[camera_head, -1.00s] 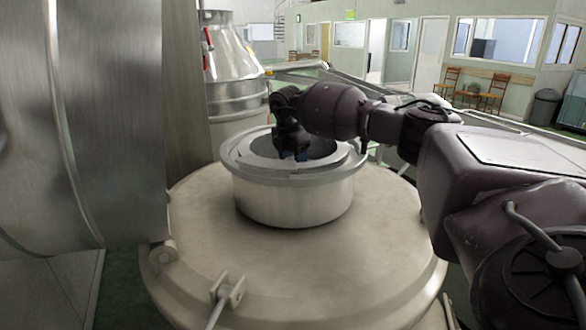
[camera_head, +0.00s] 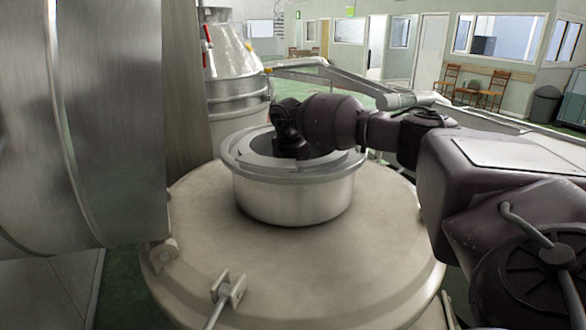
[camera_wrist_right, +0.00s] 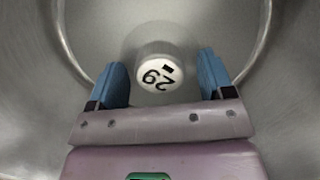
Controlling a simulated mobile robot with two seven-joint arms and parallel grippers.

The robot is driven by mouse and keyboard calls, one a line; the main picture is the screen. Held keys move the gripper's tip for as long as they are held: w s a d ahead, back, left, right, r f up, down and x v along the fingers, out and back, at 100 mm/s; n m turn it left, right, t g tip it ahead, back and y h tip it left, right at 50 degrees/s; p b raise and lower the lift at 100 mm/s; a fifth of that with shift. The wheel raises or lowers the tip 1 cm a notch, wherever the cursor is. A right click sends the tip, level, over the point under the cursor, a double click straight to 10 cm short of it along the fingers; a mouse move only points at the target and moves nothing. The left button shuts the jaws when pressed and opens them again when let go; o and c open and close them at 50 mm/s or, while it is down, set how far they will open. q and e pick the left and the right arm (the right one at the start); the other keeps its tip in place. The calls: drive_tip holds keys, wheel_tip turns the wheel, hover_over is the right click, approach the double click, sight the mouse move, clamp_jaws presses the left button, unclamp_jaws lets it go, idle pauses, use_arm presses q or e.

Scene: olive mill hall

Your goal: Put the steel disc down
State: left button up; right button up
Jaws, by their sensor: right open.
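My right gripper (camera_wrist_right: 162,64) is open, its two blue fingers spread in the right wrist view. Between and beyond them is a short round steel piece with a white top marked "29" (camera_wrist_right: 157,74); I see no clear finger contact. A smooth grey metal surface and a curved rim surround it. I cannot tell whether this piece belongs to the steel disc. In the head view my right arm reaches into the round steel neck (camera_head: 292,200) on the tank, and the fingertips are hidden inside. No separate disc shows clearly there. My left gripper is not in view.
The broad tank lid (camera_head: 300,265) around the neck is bare, with a hinge-like clamp (camera_head: 228,291) at its front. A large steel cylinder (camera_head: 85,120) stands close on the left. Another steel vessel (camera_head: 230,70) stands behind. Chairs (camera_head: 490,92) are far off.

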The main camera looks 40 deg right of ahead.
wheel_tip(320, 180, up, 12)
drive_tip(key=a+b, duration=0.2)
idle(0.4)
idle(0.5)
